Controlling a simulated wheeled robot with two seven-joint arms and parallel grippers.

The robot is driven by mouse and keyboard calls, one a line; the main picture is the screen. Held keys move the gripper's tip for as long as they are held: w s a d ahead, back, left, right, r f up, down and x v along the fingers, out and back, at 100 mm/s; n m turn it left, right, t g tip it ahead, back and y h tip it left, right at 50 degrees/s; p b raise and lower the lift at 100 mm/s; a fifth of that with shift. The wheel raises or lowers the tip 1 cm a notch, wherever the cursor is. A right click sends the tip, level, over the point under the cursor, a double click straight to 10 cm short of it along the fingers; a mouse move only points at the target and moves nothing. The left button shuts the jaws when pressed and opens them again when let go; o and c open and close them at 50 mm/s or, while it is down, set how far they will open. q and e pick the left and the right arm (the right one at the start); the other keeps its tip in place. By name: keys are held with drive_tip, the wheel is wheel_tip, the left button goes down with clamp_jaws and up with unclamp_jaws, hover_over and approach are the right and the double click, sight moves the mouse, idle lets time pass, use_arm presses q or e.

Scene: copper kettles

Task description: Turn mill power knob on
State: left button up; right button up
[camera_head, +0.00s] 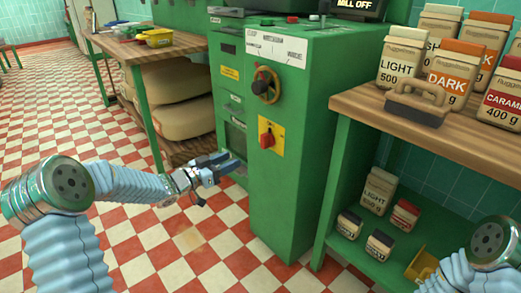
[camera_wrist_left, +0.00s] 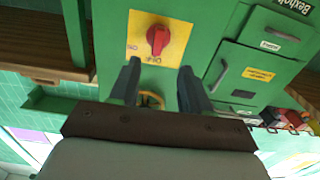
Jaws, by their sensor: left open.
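The red power knob (camera_head: 267,140) sits on a yellow plate (camera_head: 272,133) on the front of the green mill (camera_head: 285,190). In the left wrist view the knob (camera_wrist_left: 158,40) shows ahead of and between the two fingertips.
A brass handwheel (camera_head: 266,85) sits above the knob. A table (camera_head: 140,50) with coloured trays stands at back left. The tiled floor at left is mostly clear.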

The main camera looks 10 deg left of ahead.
sight(262, 143)
use_arm(q)
drive_tip(key=shift+m, duration=0.3)
drive_tip(key=x, duration=0.9)
drive_tip(key=r+x, duration=0.1)
drive_tip(key=x, duration=0.3)
drive_tip(key=shift+w+d, duration=0.2)
clamp_jaws()
